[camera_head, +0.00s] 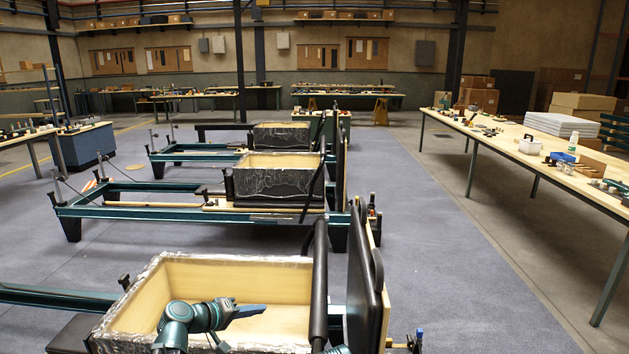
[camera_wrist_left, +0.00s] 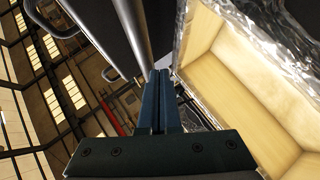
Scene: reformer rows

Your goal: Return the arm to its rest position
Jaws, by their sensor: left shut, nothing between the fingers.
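My left gripper (camera_head: 250,311) is a teal arm end with dark flat fingers. In the head view it is over the near open box (camera_head: 180,265), a pale wooden box with shiny wrap on its outer sides. The fingers point to the right. In the left wrist view the two fingers (camera_wrist_left: 160,103) are together with nothing between them. The box's pale inside (camera_wrist_left: 250,85) shows on the right of that view. My right gripper is not in the head view.
A dark padded roller (camera_head: 319,275) and an upright black panel (camera_head: 366,285) stand just right of the box. Further reformer frames (camera_head: 130,210) lie behind. A long workbench (camera_head: 520,150) runs along the right. Blue-grey floor (camera_head: 450,270) between is clear.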

